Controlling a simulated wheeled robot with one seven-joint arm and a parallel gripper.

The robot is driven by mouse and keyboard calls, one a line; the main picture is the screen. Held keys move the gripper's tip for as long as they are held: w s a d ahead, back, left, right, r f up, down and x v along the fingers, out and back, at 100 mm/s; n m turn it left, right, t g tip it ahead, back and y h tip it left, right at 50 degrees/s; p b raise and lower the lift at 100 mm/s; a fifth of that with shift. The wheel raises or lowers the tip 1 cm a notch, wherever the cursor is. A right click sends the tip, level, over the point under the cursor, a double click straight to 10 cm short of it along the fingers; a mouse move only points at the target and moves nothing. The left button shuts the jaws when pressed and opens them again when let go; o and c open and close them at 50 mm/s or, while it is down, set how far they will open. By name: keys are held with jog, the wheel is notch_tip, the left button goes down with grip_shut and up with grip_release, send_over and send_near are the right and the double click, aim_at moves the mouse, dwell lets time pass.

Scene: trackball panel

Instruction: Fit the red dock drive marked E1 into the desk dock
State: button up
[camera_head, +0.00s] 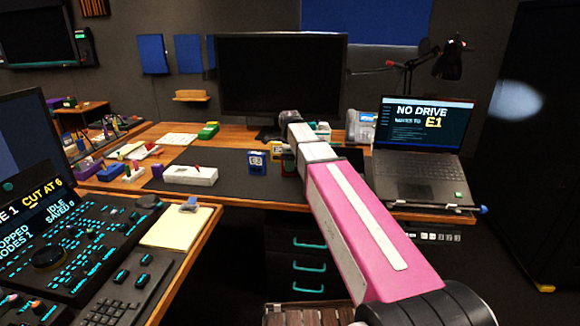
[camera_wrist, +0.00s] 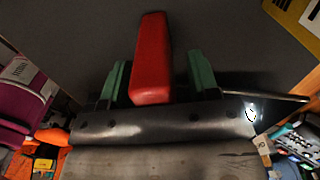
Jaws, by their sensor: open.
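A red block (camera_wrist: 152,62), which looks like the red drive, shows in the wrist view between the two green fingers of my gripper (camera_wrist: 158,70). The fingers are open, one on each side of it. A gap shows on the right; whether the left finger touches it I cannot tell. No E1 mark is readable on the visible faces. In the head view, my pink and white arm reaches over the desk, and its end hides what lies beyond it. A white box (camera_head: 190,176) with small red and green parts lies on the dark mat; I cannot tell whether it is the dock.
A laptop (camera_head: 420,150) reading "NO DRIVE" and "E1" stands right of my arm. A monitor (camera_head: 280,75) stands behind. A control panel (camera_head: 60,245) and clipboard (camera_head: 178,228) are at left. The middle of the mat is clear.

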grip_shut()
jog(key=shift+r, duration=0.15)
